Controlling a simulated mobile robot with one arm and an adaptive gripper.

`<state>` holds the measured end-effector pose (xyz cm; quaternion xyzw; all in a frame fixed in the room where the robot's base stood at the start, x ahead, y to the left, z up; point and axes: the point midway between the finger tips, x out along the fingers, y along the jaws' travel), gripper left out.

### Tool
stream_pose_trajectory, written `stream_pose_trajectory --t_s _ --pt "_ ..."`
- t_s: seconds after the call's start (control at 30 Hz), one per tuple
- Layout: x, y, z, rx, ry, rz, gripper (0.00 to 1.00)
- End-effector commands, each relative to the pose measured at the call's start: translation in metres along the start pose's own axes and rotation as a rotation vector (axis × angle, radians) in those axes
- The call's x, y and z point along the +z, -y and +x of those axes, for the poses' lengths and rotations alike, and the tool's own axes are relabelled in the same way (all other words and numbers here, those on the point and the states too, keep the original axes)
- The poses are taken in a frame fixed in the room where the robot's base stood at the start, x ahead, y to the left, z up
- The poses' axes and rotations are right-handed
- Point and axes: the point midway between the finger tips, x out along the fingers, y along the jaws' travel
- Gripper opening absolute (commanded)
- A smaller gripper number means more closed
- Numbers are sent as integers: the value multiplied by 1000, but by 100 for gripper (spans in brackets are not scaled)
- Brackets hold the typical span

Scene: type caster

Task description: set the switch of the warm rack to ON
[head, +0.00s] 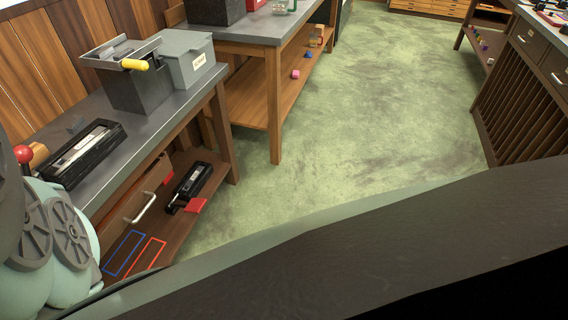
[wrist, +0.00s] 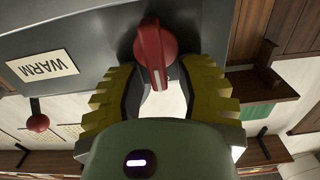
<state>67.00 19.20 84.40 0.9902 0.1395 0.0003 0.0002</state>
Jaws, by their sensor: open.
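The warm rack (wrist: 90,30) shows in the wrist view as a dark grey panel with a cream WARM label (wrist: 42,67), rotated in the picture. My gripper (wrist: 158,70) is open, with one yellow ridged finger on each side of the knob. Gaps show between the fingers and the grip, so it is not clamped. No ON or OFF mark is readable. I cannot make out the warm rack or my gripper in the head view.
In the wrist view a red ball on a stem (wrist: 38,122) hangs at left, and a brown wooden shelf (wrist: 262,93) is at right. In the head view, a grey bench (head: 150,125) holds a black tray (head: 85,152) and a grey box (head: 188,62). Green floor (head: 350,110) is open.

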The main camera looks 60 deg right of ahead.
Motion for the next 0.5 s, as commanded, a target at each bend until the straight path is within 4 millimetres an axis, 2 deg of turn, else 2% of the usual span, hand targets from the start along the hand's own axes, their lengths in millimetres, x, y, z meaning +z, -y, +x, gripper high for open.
stream_pose_trajectory --t_s 0.03,0.3,0.5 --pt "0 0 0 0 0 0 28" --pt "0 0 0 0 1 0 0" --pt "1 0 0 0 4 0 0"
